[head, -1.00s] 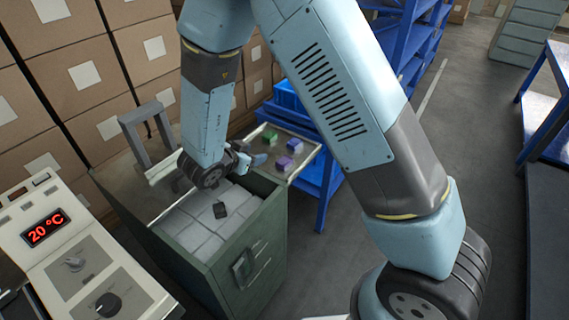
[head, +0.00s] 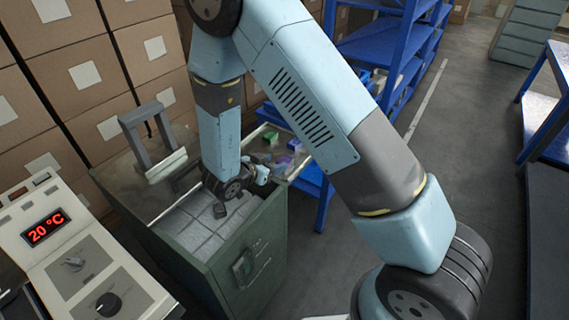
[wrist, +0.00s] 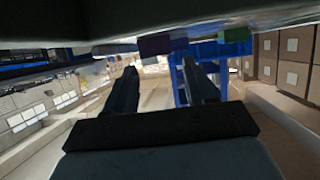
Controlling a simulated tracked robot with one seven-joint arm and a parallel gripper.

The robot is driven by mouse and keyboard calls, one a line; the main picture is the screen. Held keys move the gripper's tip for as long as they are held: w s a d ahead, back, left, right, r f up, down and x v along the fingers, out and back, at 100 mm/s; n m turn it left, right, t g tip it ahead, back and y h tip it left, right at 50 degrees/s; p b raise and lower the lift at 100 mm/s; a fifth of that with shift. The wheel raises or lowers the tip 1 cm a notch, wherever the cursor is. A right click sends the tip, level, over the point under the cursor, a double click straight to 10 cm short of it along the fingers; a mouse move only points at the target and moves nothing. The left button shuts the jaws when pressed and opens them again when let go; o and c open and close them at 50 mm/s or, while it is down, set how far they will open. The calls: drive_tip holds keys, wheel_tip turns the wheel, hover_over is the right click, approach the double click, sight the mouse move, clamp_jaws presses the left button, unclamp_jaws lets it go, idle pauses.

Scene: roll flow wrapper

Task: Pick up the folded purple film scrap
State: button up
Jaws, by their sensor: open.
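Two purple pieces sit on a tray to the right of the green cabinet in the head view, one (head: 295,145) farther back and one (head: 284,160) nearer my gripper. I cannot tell which is the folded film scrap. My gripper (head: 270,170) is beside the tray's near left side, fingers pointing right, and partly hides the tray. In the wrist view my gripper (wrist: 160,68) is open, with nothing between its fingers. A purple piece (wrist: 154,44) shows just above the fingertips there, apart from them.
A green piece (head: 270,137) lies at the back of the tray (head: 300,168). The green cabinet (head: 262,245), topped with pale blocks, is below my arm.

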sight(284, 160)
drive_tip(key=shift+x, duration=2.65)
drive_tip(key=shift+s, duration=0.1)
drive_tip(key=c, duration=0.7)
